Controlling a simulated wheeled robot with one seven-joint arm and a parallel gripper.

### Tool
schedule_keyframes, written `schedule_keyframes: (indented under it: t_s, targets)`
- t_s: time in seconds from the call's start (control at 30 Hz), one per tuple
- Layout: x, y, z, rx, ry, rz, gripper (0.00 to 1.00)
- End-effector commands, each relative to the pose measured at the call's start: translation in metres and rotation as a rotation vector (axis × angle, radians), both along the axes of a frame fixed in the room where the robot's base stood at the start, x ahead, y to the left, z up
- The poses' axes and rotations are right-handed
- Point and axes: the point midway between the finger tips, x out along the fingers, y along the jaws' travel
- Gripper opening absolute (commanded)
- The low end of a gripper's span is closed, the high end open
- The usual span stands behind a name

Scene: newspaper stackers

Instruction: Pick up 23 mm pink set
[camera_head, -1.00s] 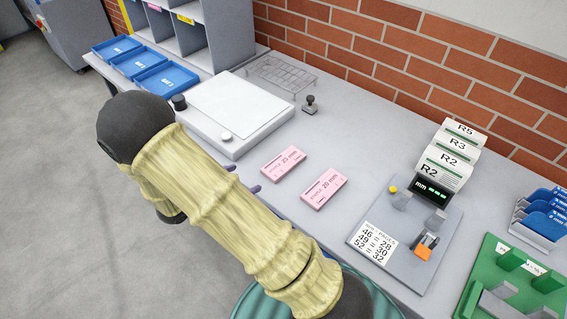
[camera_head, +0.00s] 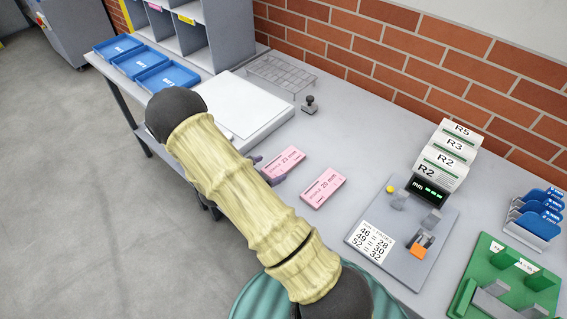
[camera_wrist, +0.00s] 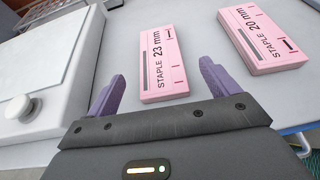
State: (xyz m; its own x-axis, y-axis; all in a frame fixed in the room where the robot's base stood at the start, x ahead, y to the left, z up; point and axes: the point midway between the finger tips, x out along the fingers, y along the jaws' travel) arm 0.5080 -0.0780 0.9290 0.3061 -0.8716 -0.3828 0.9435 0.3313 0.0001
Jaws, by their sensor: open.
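The 23 mm pink set (camera_head: 284,162) is a flat pink box labelled "STAPLE 23 mm", lying on the grey table. It also shows in the wrist view (camera_wrist: 164,64), upper middle, just ahead of the fingers. My gripper (camera_wrist: 160,88) is open and empty. Its purple fingers stand apart, one to the left of the box's near end and one to the right, with the box lined up between them. I cannot tell the gripper's exact height above the table. In the head view my arm hides most of the gripper (camera_head: 264,170).
A similar pink 20 mm box (camera_head: 323,188) lies close on the right, also in the wrist view (camera_wrist: 262,40). A white flat-topped device (camera_head: 245,108) with a knob (camera_wrist: 18,107) stands left. A grey measuring plate (camera_head: 385,262) lies further right. The table between is clear.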

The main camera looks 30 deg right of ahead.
Motion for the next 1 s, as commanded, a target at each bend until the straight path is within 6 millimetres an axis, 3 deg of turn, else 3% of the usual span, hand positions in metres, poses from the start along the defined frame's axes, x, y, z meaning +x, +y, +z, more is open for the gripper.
schedule_keyframes:
  t_s: [0.5, 1.0]
  targets:
    - [0.016, -0.042, -0.025, 0.0, 0.001, -0.002, 0.87]
    - [0.016, -0.042, -0.026, -0.001, 0.0, 0.0, 0.87]
